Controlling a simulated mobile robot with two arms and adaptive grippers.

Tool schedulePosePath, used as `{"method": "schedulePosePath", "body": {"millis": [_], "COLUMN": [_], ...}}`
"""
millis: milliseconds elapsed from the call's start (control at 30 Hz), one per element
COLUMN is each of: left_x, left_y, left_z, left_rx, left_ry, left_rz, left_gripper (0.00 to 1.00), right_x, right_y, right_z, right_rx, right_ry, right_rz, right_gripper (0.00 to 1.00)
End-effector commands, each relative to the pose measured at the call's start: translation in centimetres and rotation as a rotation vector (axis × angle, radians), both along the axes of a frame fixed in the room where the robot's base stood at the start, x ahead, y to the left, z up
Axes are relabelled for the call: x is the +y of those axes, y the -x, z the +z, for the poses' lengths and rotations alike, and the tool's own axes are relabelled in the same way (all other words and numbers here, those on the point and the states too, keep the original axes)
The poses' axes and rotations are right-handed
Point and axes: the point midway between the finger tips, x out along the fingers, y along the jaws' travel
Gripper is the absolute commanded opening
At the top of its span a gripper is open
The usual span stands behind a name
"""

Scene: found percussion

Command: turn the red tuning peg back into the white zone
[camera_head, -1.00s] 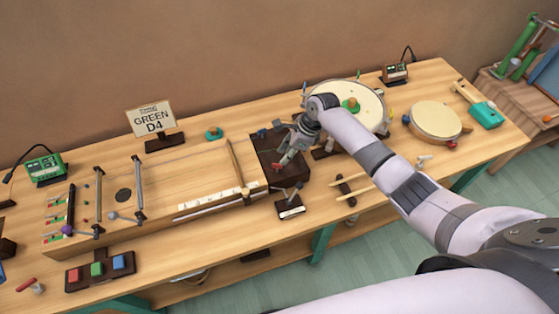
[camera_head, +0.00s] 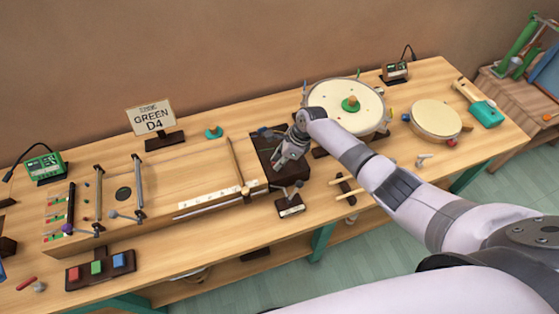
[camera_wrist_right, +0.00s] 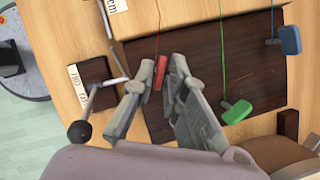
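The red tuning peg (camera_wrist_right: 161,72) shows in the right wrist view at the end of a red string, over the dark peg block (camera_wrist_right: 208,62). My right gripper (camera_wrist_right: 164,78) is open, with its fingertips on either side of the red peg; whether either finger touches it I cannot tell. In the head view my right gripper (camera_head: 278,163) is low over the front left of the dark block (camera_head: 294,176) and largely hides the red peg. The green peg (camera_wrist_right: 237,111) and blue peg (camera_wrist_right: 290,40) are apart from the fingers. I cannot make out the white zone. My left gripper is not in view.
A small stand with a dark-knobbed lever (camera_wrist_right: 79,131) is close to the fingers. The long stringed board (camera_head: 190,178) lies left of the block. A large drum (camera_head: 335,95) stands behind my right arm, and wooden sticks (camera_head: 347,195) lie to the right.

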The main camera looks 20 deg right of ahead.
Motion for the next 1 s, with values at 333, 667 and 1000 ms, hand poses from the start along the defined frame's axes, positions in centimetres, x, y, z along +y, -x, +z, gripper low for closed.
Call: {"method": "schedulePosePath", "body": {"millis": [333,667,1000], "left_x": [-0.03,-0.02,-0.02], "left_y": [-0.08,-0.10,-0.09], "left_z": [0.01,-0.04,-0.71], "left_rx": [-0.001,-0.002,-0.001], "left_ry": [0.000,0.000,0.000], "left_rz": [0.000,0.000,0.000], "left_gripper": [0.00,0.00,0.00], "right_x": [-0.03,-0.04,0.03], "right_y": [0.00,-0.03,-0.18], "right_z": [0.00,0.00,-0.11], "right_rx": [0.000,-0.001,0.001], "right_ry": [0.000,0.000,-0.003], "right_rz": [0.000,0.009,0.160], "right_gripper": [0.00,0.00,0.00]}}
